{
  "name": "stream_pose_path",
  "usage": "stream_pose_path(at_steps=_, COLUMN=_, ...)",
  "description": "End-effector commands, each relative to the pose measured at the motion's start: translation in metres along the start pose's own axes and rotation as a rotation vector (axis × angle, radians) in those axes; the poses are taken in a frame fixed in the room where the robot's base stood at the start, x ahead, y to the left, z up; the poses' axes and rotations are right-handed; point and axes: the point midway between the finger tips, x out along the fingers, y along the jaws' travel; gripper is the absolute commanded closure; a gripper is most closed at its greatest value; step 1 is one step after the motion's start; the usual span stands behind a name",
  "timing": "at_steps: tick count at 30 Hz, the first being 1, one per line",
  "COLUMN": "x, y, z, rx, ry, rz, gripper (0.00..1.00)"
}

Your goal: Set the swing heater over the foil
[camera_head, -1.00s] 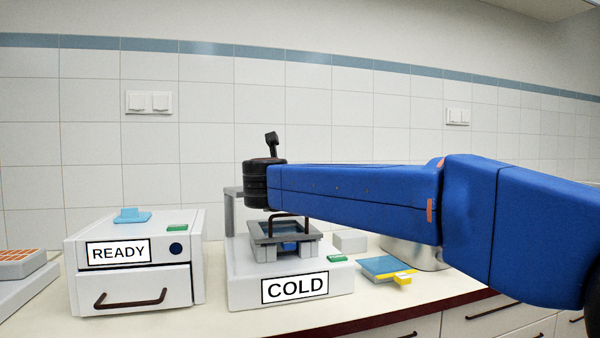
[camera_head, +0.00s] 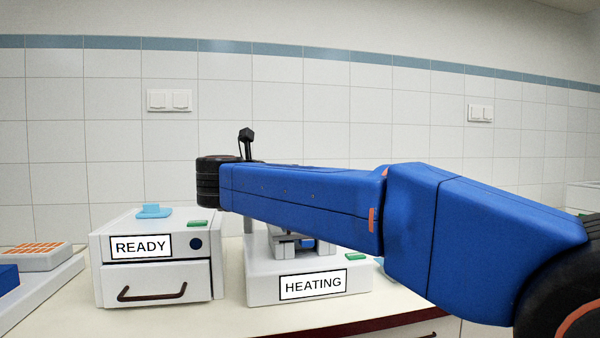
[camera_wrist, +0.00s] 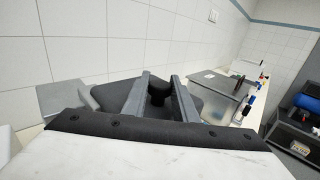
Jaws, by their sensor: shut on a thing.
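Grey blocks (camera_head: 284,247) and a small blue part (camera_head: 308,243) show under the arm; I cannot tell whether the blue part is the foil. In the wrist view my gripper (camera_wrist: 158,92) is shut on a dark knob-like piece (camera_wrist: 158,84), which looks like part of the heater. A dark grey plate lies behind the fingers.
A white unit labelled READY (camera_head: 115,275), with a brown-handled drawer and a light blue piece (camera_head: 152,211) on top, stands left of the station. A tray with an orange grid (camera_head: 38,255) is at the far left. The counter's front edge is clear.

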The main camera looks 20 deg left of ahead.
Motion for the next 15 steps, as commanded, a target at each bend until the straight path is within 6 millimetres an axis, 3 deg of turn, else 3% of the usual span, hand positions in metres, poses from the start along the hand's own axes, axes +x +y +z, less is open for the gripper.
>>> stream_pose_path(at_steps=5, x=-0.0026, y=0.0014, z=0.0021, rx=0.003, ry=-0.002, rz=0.006, gripper=1.00)
stream_pose_path(at_steps=6, x=-0.0027, y=0.0014, z=0.0021, rx=0.003, ry=-0.002, rz=0.006, gripper=0.70)
stream_pose_path(at_steps=8, x=-0.0025, y=0.0012, z=0.0019, rx=0.003, ry=-0.002, rz=0.006, gripper=0.56)
stream_pose_path(at_steps=15, x=-0.0015, y=0.0007, z=0.0008, rx=0.001, ry=-0.001, rz=0.004, gripper=0.56)
